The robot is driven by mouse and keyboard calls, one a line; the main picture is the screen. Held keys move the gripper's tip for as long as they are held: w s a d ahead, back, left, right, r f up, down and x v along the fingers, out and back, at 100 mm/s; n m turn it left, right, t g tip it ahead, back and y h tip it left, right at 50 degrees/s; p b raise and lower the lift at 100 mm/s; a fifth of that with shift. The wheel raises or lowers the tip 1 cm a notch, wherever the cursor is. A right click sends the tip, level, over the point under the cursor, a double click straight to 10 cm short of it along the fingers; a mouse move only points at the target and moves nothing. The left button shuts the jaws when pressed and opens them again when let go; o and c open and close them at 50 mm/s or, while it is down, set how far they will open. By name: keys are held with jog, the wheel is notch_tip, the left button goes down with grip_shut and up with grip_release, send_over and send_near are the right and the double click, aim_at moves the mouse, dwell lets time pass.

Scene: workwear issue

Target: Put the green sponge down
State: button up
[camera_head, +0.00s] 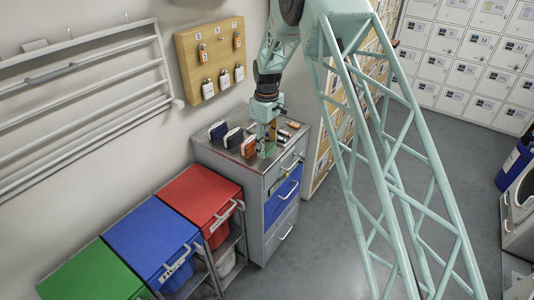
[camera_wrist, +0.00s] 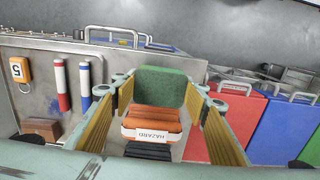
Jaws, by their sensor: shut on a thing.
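The green sponge (camera_wrist: 162,86) is between the yellow-padded fingertips of my gripper (camera_wrist: 160,98) in the wrist view. The gripper is shut on it. In the head view my gripper (camera_head: 267,143) points down over the grey cabinet top (camera_head: 215,153). The sponge is hard to make out there, and I cannot tell whether it touches the top. An orange block with a HAZARD label (camera_wrist: 152,122) shows between the fingers, just below the sponge in the wrist picture.
Several blocks, one orange (camera_head: 233,138), stand left of my gripper. A red-white stick (camera_wrist: 62,86), a blue-white stick (camera_wrist: 85,84), a brown block (camera_wrist: 40,128) and an orange tag (camera_wrist: 20,70) lie nearby. Red (camera_head: 200,192), blue (camera_head: 150,235) and green (camera_head: 90,275) bins adjoin the cabinet.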

aim_at(267, 145)
jog(key=shift+w+f, duration=0.15)
jog(key=shift+f, duration=1.6)
jog(key=shift+f, duration=0.2)
jog(key=o, duration=0.9)
jog(key=shift+r, duration=0.25)
notch_tip(267, 145, up, 12)
jog(key=shift+f, duration=0.25)
jog(key=shift+r, duration=0.2)
jog(key=shift+r, duration=0.1)
